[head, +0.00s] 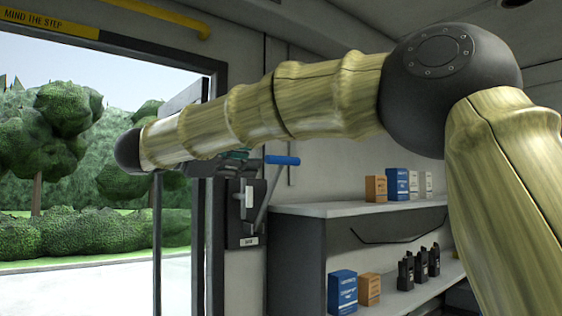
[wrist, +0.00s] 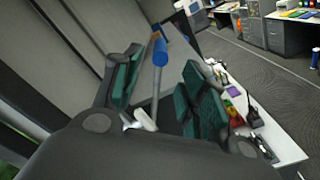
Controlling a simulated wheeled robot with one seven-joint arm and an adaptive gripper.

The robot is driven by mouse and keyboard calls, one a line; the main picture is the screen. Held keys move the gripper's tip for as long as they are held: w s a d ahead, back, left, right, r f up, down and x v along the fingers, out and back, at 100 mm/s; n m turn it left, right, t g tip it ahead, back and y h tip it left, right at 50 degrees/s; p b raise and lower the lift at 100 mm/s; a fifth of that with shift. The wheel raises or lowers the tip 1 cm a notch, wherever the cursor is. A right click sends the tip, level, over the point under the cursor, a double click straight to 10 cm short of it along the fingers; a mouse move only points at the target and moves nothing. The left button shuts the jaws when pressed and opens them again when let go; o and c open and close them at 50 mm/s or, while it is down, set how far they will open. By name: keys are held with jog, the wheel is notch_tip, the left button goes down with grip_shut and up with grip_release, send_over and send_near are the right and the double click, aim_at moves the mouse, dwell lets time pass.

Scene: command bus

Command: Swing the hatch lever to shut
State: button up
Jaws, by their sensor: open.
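The hatch lever has a blue grip (head: 281,160) and a grey shaft that slants up and right from a dark wall plate (head: 243,213) beside the doorway. The plate carries a small white label, too small to read surely. My gripper (head: 240,156) is at the lever's upper left, partly hidden by my arm. In the wrist view my gripper (wrist: 162,78) is open, with green pads on both fingers. The lever's blue grip (wrist: 160,51) and shaft appear between the two fingers. I cannot tell whether a pad touches it.
An open doorway (head: 175,230) with a yellow step sign (head: 45,21) is at the left. At the right, an upper shelf (head: 340,208) holds several boxes, and a lower shelf holds boxes and black radios (head: 420,264). The wrist view shows desks (wrist: 289,33) across a grey floor.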

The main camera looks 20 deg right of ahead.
aim_at(282, 161)
jog(key=p+x, duration=0.5)
jog(key=x, duration=0.4)
jog(key=shift+d+r, duration=0.15)
jog(key=shift+d, duration=0.2)
jog(key=shift+w+d, duration=0.25)
jog(key=shift+d, duration=0.2)
grip_shut()
